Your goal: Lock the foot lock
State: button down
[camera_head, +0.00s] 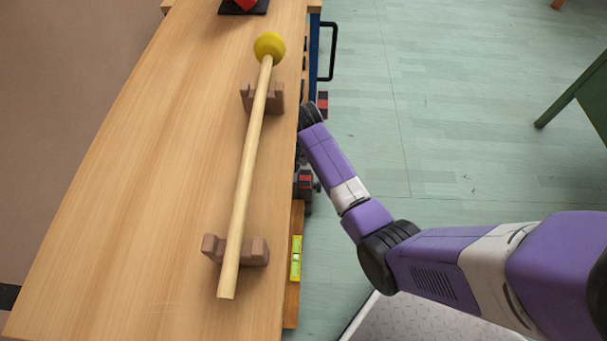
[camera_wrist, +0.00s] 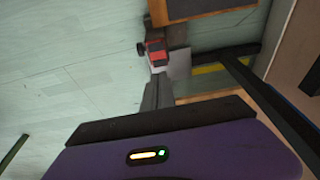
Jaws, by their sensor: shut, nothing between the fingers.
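A red and black block, seemingly the foot lock (camera_wrist: 156,50), shows near the top middle of the wrist view, with a small dark knob on its left. Its lever position is too small to tell. My gripper (camera_wrist: 158,88) is shut and empty, its dark fingers pointing up toward the block. I cannot tell whether they touch it. In the head view two red and black pieces show along the workbench's right side, a nearer one (camera_head: 305,183) and a farther one (camera_head: 322,104). There my gripper is hidden beyond the bench edge, below my purple arm.
A wooden workbench (camera_head: 120,190) carries a pole (camera_head: 247,175) with a yellow end, resting on two brown cradles (camera_head: 270,97). A yellow-green level (camera_head: 296,258) lies on the ledge. A black handle (camera_head: 333,50) juts out right. Green floor is open to the right.

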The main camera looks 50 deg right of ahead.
jog(key=shift+s, duration=0.1)
jog(key=shift+f, duration=0.1)
jog(key=b, duration=0.7)
send_near(304, 182)
jog(key=x, duration=0.5)
jog(key=shift+d+f, duration=0.2)
jog(key=shift+d, duration=0.05)
jog(key=shift+f+b, duration=0.35)
jog(key=shift+b, duration=0.05)
jog(key=shift+a, duration=0.1)
